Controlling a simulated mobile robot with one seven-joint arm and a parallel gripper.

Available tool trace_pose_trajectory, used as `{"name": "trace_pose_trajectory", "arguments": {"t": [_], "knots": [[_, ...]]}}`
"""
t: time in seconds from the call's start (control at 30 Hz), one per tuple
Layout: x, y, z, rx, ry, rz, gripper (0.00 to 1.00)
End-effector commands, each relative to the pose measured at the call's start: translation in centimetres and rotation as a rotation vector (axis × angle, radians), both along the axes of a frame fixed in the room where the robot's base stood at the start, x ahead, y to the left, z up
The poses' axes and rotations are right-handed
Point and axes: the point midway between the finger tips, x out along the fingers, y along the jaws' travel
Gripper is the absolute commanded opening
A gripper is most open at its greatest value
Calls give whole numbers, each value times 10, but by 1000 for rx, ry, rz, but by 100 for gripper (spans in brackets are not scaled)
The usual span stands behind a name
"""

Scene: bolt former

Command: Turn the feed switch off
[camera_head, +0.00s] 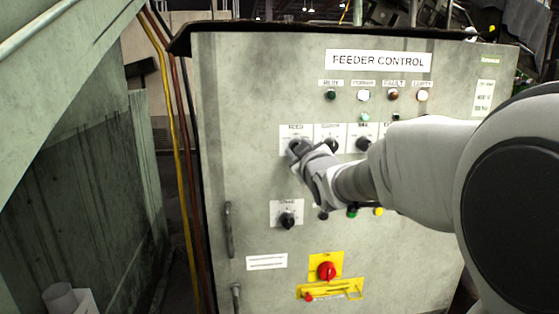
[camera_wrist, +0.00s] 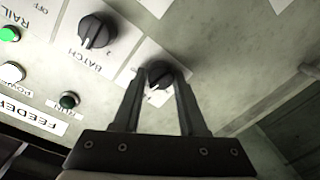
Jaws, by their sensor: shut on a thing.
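The feed switch (camera_head: 294,144) is the leftmost black rotary knob in the upper row of the "FEEDER CONTROL" panel. My gripper (camera_head: 300,153) is at this knob in the head view, partly covering it and its plate. In the wrist view the feed switch (camera_wrist: 159,74) sits between the two fingertips of my gripper (camera_wrist: 161,80), which is shut on it. The knob's pointer direction and most of its label are hidden by the fingers or too small to read.
The batch knob (camera_wrist: 97,31) is close beside the feed switch. Several lamps, including a white one (camera_head: 363,95), run above. A lower black knob (camera_head: 287,220), a red rotary switch (camera_head: 326,271) on yellow and a door handle (camera_head: 229,230) are below. Cables hang left of the cabinet.

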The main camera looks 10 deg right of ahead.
Motion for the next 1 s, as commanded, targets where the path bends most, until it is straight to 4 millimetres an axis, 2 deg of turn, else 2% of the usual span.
{"name": "trace_pose_trajectory", "arguments": {"t": [0.4,0.9,0.93,1.0], "knots": [[0,0,-1,-174,0,0,0],[0,0,0,-193,2,-1,0],[0,0,0,-193,2,-1,45],[0,0,0,-192,2,-1,57]]}}
